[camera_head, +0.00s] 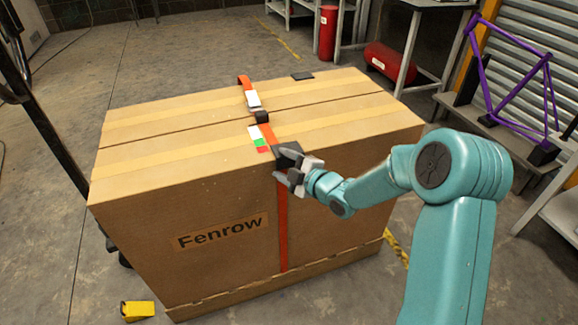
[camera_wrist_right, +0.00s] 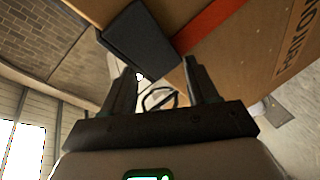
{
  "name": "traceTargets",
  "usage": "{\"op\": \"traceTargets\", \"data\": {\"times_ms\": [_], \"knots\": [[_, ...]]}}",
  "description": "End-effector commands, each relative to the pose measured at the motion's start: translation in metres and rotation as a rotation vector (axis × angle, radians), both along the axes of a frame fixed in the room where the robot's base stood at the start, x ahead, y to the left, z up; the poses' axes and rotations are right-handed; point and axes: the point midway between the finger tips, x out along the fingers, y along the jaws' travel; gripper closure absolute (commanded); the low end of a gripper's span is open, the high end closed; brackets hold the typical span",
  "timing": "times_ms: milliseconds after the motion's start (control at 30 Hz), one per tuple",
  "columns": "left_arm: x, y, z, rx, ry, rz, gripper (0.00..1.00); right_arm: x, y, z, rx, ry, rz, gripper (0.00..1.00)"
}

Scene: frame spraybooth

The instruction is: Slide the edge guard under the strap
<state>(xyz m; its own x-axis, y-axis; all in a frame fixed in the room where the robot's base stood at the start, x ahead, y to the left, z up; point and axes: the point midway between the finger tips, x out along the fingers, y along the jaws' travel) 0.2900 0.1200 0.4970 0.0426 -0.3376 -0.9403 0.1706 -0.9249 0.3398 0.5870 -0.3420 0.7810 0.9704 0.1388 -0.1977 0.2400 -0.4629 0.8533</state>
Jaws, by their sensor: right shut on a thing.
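A large cardboard box (camera_head: 200,190) marked "Fenrow" fills the middle of the head view. An orange strap (camera_head: 282,235) runs over its top and down its front face, and shows in the wrist view (camera_wrist_right: 212,27). A dark edge guard (camera_head: 288,150) is at the box's front top edge, where the strap turns down. It also shows in the wrist view (camera_wrist_right: 140,38), beside the strap. My right gripper (camera_head: 292,175) is shut on the guard. I cannot tell whether any of the guard is under the strap. My left gripper is not in view.
A buckle (camera_head: 256,106) sits on the strap on top, with a white and green label (camera_head: 259,139) nearer the front. Another dark piece (camera_head: 302,76) lies at the far top edge. A yellow block (camera_head: 138,310) is on the floor. A purple frame (camera_head: 510,90) stands at right.

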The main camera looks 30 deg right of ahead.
Motion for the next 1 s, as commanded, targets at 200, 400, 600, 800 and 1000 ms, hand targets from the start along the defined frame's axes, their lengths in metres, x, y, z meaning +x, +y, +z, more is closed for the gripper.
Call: {"op": "traceTargets", "data": {"times_ms": [200, 400, 600, 800, 1000], "knots": [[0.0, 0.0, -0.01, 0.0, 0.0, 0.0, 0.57, 0.002, 0.011, -0.004, 0.002, 0.006, 0.002, 0.6], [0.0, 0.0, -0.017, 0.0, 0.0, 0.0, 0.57, 0.004, 0.02, -0.004, 0.002, 0.006, 0.002, 0.6], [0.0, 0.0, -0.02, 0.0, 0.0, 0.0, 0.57, 0.005, 0.024, -0.003, 0.002, 0.006, 0.003, 0.6], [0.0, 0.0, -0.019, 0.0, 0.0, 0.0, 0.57, 0.005, 0.025, -0.003, 0.002, 0.008, 0.002, 0.6], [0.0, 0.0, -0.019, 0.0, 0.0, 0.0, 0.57, 0.005, 0.024, -0.002, 0.002, 0.006, 0.002, 0.12]]}}
